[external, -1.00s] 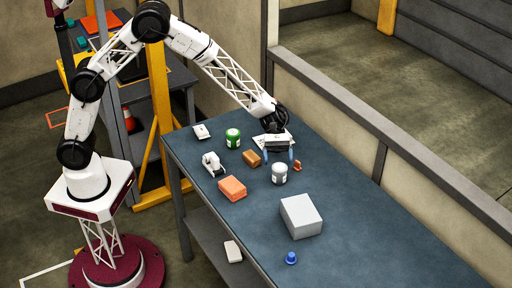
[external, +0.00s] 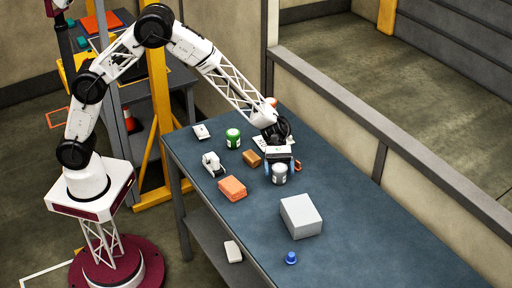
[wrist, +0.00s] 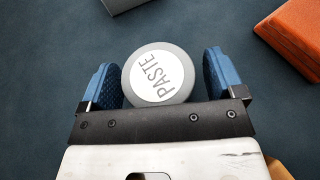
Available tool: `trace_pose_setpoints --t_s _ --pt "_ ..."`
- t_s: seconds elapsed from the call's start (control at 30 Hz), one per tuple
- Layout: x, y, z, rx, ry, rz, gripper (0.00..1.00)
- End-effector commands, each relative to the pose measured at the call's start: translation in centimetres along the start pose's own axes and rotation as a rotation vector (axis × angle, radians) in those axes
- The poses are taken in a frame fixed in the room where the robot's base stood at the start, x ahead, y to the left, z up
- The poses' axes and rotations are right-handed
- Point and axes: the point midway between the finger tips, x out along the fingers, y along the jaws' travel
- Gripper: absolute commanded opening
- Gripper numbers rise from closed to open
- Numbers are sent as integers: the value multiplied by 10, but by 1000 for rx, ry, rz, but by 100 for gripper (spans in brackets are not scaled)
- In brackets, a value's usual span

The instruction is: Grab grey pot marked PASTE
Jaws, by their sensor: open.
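The grey pot marked PASTE (wrist: 159,74) stands upright on the table, its white round lid label facing up in the wrist view. It also shows in the external view (external: 279,175). My gripper (wrist: 160,82) is open, with one blue finger pad on each side of the pot. The pot lies between the pads, with a narrow gap at the right pad; at the left pad I cannot tell whether they touch. The pot's lower part is hidden in the wrist view.
An orange block (external: 232,188) lies to the left of the pot. A brown block (external: 251,158) and a green can (external: 233,138) are behind left. The right of the table is clear.

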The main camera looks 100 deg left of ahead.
Motion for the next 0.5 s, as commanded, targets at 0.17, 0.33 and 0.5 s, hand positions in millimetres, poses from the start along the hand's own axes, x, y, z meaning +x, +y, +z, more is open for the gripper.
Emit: trace_pose_setpoints --t_s 0.17,0.33,0.5 --pt "0 0 0 0 0 0 88" --pt "0 0 0 0 0 0 83" --pt "0 0 0 0 0 0 57"
